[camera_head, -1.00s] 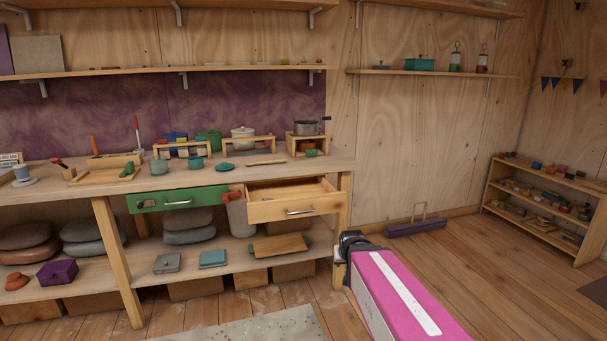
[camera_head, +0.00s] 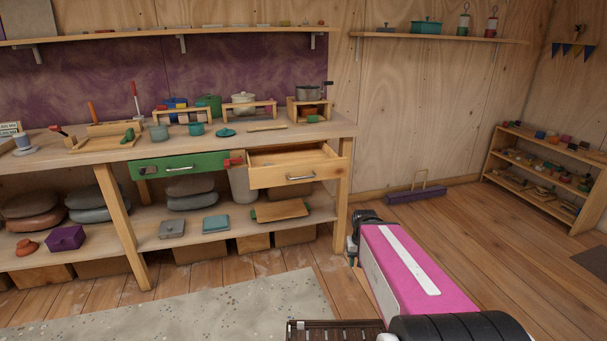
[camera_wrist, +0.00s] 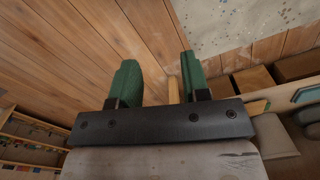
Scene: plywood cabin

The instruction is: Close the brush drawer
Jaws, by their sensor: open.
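A plain wooden drawer (camera_head: 296,175) with a metal handle (camera_head: 300,178) stands pulled out from under the right end of the workbench, its open top showing. No brush can be made out in it. Left of it is a green-fronted drawer (camera_head: 179,167) with its own handle, which looks shut or nearly so. In the wrist view my gripper (camera_wrist: 160,82) has two green fingers spread apart with nothing between them, above the plank floor. My pink arm is at the lower right of the head view, apart from the drawers. My fingers are not clear there.
The workbench top (camera_head: 225,143) holds pots, small racks and tools. Its lower shelf (camera_head: 150,227) holds cushions and boxes. A speckled rug (camera_head: 200,315) lies in front. A purple broom-like object (camera_head: 416,195) lies by the wall. A low shelf (camera_head: 545,175) stands right, with clear floor between.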

